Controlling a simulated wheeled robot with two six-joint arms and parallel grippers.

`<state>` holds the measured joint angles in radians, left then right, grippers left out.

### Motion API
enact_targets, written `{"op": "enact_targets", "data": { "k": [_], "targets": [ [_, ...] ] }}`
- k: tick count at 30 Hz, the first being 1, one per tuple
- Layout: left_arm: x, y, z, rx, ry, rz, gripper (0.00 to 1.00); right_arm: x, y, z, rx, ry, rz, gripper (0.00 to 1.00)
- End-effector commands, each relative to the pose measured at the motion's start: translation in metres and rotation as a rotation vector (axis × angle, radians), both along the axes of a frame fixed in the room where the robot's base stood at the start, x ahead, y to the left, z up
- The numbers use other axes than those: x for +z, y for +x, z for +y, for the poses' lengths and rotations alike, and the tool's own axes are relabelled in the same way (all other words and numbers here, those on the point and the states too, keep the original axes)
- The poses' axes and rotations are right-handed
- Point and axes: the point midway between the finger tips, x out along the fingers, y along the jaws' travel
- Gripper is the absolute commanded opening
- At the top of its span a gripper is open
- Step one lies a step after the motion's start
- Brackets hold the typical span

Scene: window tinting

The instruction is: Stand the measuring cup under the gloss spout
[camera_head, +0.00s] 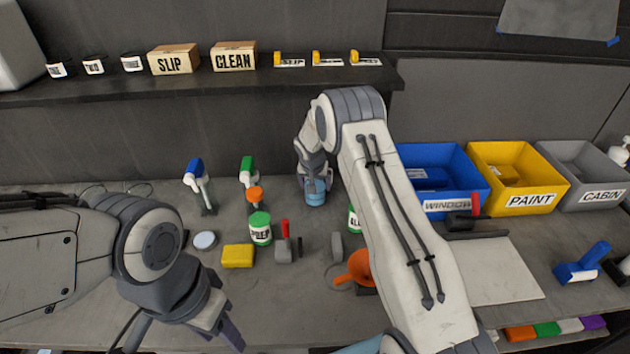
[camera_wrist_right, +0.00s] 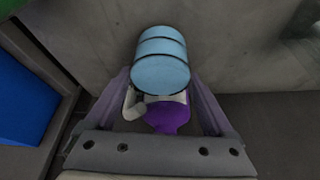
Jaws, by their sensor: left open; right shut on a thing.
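The measuring cup appears to be the light blue ribbed cylinder (camera_head: 315,198) at the back of the bench; it also shows in the right wrist view (camera_wrist_right: 160,62). My right gripper (camera_head: 314,182) is shut on it. In the right wrist view a purple piece (camera_wrist_right: 168,117) and a pale curved part lie between the fingers, below the cup; the purple piece may be the gloss spout, but I cannot tell. Spouts with a blue head (camera_head: 195,166) and a green head (camera_head: 247,164) stand left of the cup. My left gripper (camera_head: 187,338) is open and empty at the front left.
Blue (camera_head: 436,170), yellow (camera_head: 512,165) and grey (camera_head: 580,170) bins line the right. My right arm hides some bench.

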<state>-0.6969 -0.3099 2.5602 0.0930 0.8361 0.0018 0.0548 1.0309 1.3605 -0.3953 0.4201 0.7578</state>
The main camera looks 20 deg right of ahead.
Motion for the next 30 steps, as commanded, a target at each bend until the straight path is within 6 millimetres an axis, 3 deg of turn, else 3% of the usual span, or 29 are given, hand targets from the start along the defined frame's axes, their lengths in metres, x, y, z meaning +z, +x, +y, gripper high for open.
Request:
{"op": "enact_targets", "data": {
  "k": [7, 8, 9, 20, 30],
  "targets": [
    [0.003, 0.000, 0.000, 0.000, 0.000, 0.000, 0.50, -0.003, 0.001, 0.001, 0.002, -0.001, -0.004, 0.21],
    [0.003, 0.000, 0.000, 0.000, 0.000, 0.000, 0.50, -0.003, 0.001, 0.001, 0.002, 0.000, -0.003, 0.91],
    [0.003, 0.000, 0.000, 0.000, 0.000, 0.000, 0.50, -0.003, 0.001, 0.001, 0.002, 0.000, -0.003, 1.00],
    [0.000, 0.000, 0.000, 0.000, 0.000, 0.000, 0.50, 0.004, -0.002, 0.002, 0.002, -0.001, -0.004, 1.00],
    [-0.019, 0.000, 0.000, -0.001, 0.000, 0.000, 0.50, 0.063, -0.024, 0.013, 0.001, 0.000, -0.007, 1.00]
  ]
}}
